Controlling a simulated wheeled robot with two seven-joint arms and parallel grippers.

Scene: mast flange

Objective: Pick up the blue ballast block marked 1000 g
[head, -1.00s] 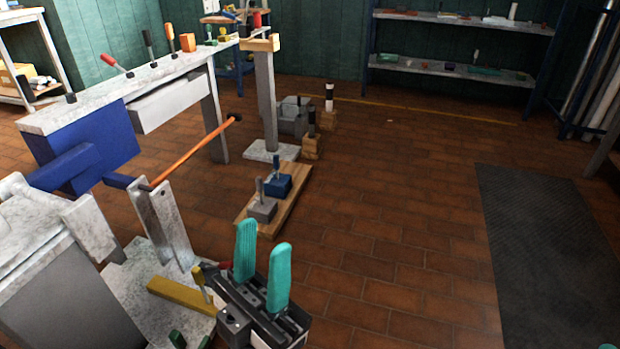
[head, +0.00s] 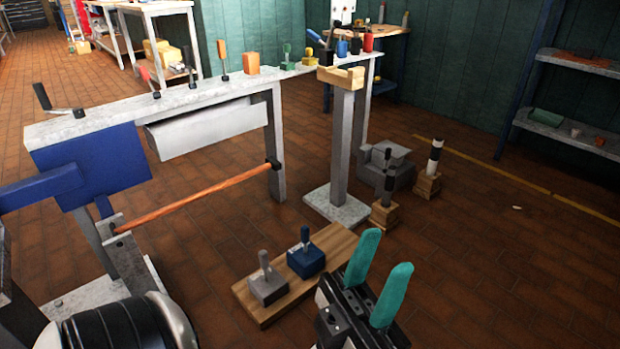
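The blue ballast block (head: 306,263) sits on a wooden board (head: 334,245) on the floor, with an upright handle on top. Its mark is too small to read. A grey block (head: 267,289) with a similar handle stands beside it, nearer and to the left. My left gripper (head: 387,262) shows at the bottom, to the right of the board and nearer to me. Its two teal fingers are apart with nothing visible between them. It looks apart from the blue block. My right gripper is not in view.
A grey post (head: 342,140) on a flat base (head: 337,209) stands behind the board. Two wooden-based pegs (head: 384,216) (head: 428,186) stand to its right. A long bench (head: 190,98) with an orange bar (head: 190,196) is at the left.

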